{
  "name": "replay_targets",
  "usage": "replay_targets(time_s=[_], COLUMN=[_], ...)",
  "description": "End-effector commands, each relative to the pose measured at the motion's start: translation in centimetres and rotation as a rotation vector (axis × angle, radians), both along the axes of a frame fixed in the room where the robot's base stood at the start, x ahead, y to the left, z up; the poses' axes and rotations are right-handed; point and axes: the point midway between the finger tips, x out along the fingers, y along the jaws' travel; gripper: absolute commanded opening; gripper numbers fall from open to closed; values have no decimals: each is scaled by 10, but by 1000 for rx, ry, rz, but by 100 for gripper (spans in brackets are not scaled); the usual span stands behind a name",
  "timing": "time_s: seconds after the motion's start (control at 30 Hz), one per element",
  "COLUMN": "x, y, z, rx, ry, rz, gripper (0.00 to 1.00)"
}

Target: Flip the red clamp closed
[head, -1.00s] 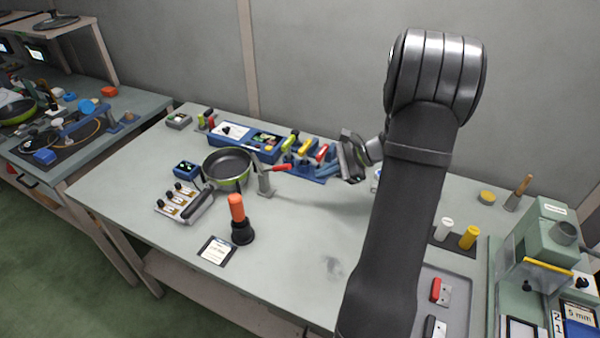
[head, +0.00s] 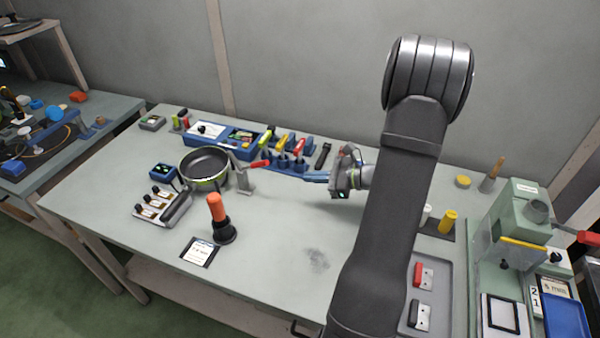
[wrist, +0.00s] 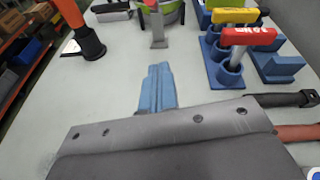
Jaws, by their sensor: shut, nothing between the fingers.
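The red-handled clamp (head: 260,164) stands on a grey post at the right side of the green-rimmed pan (head: 205,163). Its red handle sticks out to the right, roughly level, toward my gripper. In the wrist view the clamp's grey post (wrist: 157,28) shows at the top centre, with its handle cut off by the top edge. My gripper (head: 308,177) is to the right of the clamp, its blue fingers pointing left toward it with a gap between. In the wrist view the fingers (wrist: 157,80) are together and empty.
A blue rack (head: 285,163) with yellow-green, yellow and red handled tools stands behind the gap. An orange-handled plunger (head: 218,215) stands in front of the pan. A dark bar (head: 322,156) lies near my gripper. The table's front middle is clear.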

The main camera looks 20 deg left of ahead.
Motion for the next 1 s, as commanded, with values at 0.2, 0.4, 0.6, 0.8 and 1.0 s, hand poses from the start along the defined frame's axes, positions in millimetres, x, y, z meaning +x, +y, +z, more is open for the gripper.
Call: replay_targets(time_s=[0.2, 0.4, 0.6, 0.8, 1.0], x=[-4, -5, -10, -12, -12], y=[42, 82, 97, 102, 103], z=[-13, -24, -2, 8, 10], rx=[-1, -1, -1, -1, -1], ry=[1, 2, -2, 0, 0], rz=[6, 6, 3, 1, 1], gripper=[0, 0, 0, 0, 0])
